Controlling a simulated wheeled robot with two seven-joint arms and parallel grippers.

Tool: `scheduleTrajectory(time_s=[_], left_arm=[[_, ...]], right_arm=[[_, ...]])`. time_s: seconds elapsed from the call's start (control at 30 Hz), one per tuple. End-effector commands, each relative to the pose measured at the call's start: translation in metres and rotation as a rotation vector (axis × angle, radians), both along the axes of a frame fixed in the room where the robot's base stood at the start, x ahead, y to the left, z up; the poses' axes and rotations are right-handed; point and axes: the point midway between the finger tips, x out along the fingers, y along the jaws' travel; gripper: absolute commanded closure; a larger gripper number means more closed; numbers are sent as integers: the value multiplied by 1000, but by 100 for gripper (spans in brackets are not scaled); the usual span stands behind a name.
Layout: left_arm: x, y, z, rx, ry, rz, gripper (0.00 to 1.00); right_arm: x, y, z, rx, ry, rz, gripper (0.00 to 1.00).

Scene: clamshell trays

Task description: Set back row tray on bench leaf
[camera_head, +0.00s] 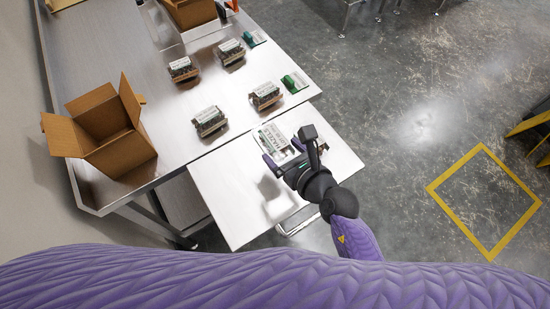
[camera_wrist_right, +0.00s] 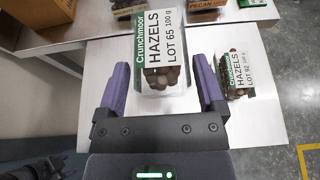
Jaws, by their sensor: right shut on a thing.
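A clear clamshell tray of hazels labelled "LOT 65 100 g" (camera_wrist_right: 160,40) is between the fingers of my right gripper (camera_wrist_right: 160,75). In the head view my right gripper (camera_head: 287,150) is over the bench leaf (camera_head: 225,185), shut on this tray (camera_head: 270,136). Whether the tray touches the leaf cannot be told. A second hazels tray, labelled "LOT 92" (camera_wrist_right: 236,75), sits on the leaf right of the gripper in the wrist view.
Several trays stand on the metal bench (camera_head: 170,110), including a front one (camera_head: 210,121) and a back one (camera_head: 183,70). An open cardboard box (camera_head: 110,130) stands at the left. Green items (camera_head: 294,82) lie near the bench edge. The leaf's near left part is clear.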

Motion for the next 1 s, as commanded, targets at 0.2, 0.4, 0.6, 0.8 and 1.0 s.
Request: scheduleTrajectory(time_s=[0.2,0.4,0.6,0.8,1.0], left_arm=[[-3,0,-39,1,9,-1,41],[-5,3,-59,4,12,-3,41],[-4,8,-67,14,12,-7,41],[-3,8,-68,13,9,-8,41],[-3,6,-68,10,8,-7,41]], right_arm=[[-1,3,-58,-4,2,2,100],[-1,2,-87,-3,2,2,100],[-1,2,-100,0,1,1,100],[-1,2,-102,-1,0,0,100],[-1,2,-102,-2,1,1,0]])
